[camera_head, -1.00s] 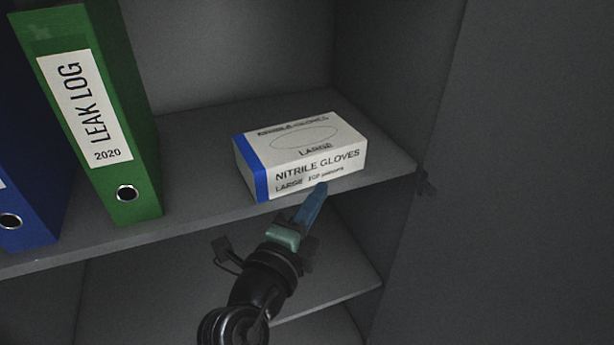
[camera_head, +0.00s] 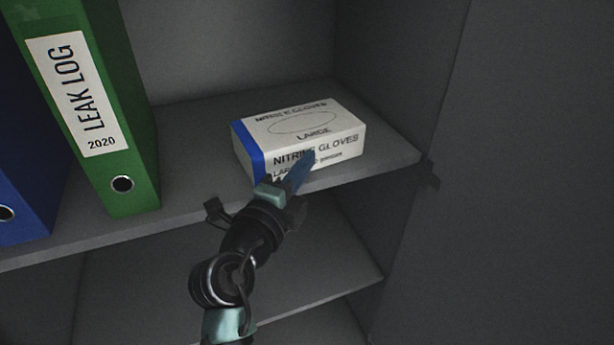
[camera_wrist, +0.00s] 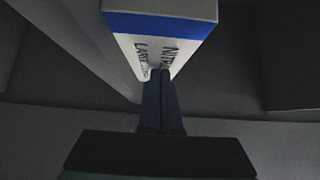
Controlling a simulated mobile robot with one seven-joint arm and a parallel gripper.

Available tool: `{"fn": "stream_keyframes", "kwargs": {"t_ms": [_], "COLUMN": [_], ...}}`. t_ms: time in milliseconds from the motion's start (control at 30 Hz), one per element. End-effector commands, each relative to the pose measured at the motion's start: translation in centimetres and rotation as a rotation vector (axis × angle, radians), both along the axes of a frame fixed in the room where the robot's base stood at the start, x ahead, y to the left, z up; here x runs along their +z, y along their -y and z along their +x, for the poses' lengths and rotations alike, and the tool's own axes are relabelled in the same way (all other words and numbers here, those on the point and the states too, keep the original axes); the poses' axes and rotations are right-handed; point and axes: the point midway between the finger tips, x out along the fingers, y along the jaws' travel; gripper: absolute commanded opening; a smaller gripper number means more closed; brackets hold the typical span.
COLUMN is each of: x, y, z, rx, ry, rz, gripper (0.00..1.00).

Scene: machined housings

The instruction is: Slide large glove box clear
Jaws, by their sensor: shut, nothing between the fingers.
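The large glove box (camera_head: 305,128) is white with a blue end and reads "NITRILE GLOVES" and "LARGE". It lies flat on the upper shelf, close to the front edge. My gripper (camera_head: 302,168) is shut and empty, with its blue fingers in front of the box's printed front face, covering part of the lettering. In the wrist view the box (camera_wrist: 160,45) is just beyond the shut fingertips (camera_wrist: 160,76). I cannot tell whether the tips touch it.
A green "LEAK LOG 2020" binder (camera_head: 122,150) stands upright to the left, with a blue binder (camera_head: 25,190) beside it. The shelf (camera_head: 190,150) is bare between the green binder and the box. The cabinet's side wall (camera_head: 395,80) is to the right.

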Motion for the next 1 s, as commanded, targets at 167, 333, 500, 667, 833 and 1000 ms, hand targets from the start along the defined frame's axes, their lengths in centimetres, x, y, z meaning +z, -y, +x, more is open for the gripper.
{"fn": "stream_keyframes", "kwargs": {"t_ms": [167,333,500,667,833,1000], "x": [-0.3,-0.1,-0.1,-0.1,-0.3,-0.3], "y": [-0.3,-0.3,-0.3,-0.6,-1.7,-3.2], "z": [0.6,0.7,0.7,0.2,-2.2,-5.9], "rx": [0.002,0.002,0.002,0.002,0.005,0.006], "ry": [0.000,-0.003,-0.003,-0.003,-0.003,-0.002], "rz": [0.002,0.001,0.001,0.001,0.000,0.000], "gripper": [0.00,0.00,0.00,0.00,0.00,0.00]}}
